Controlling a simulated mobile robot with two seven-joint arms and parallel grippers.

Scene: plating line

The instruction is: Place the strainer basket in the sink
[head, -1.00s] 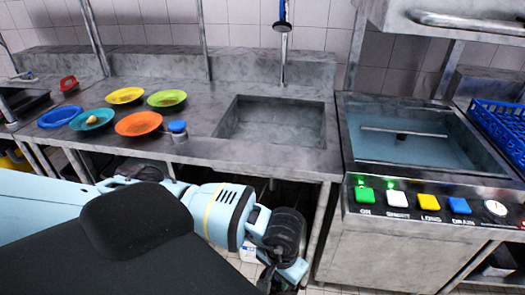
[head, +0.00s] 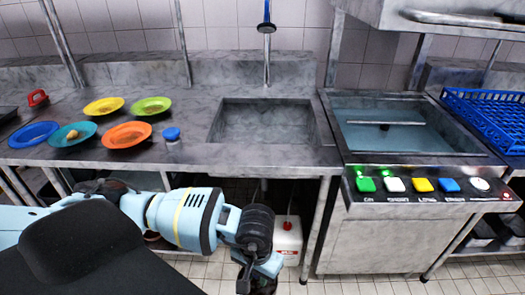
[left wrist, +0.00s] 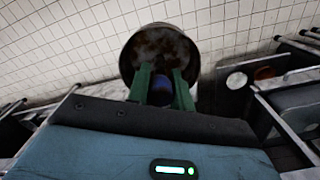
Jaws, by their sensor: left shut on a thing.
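The sink (head: 265,128) is an empty grey basin set in the metal counter, right of the plates in the head view. My left gripper (left wrist: 162,74) shows green fingers in the left wrist view. They are shut on a round, dark vessel with a brown-stained inside, which looks like the strainer basket (left wrist: 158,45). A blue patch shows between the fingers. In the head view my left arm reaches below and in front of the counter edge, and its fingers and load are almost wholly hidden at the bottom edge. My right gripper is not in view.
A water-filled basin (head: 405,130) with buttons and a blue rack (head: 487,118) are at right. A white jug (head: 288,240) stands below.

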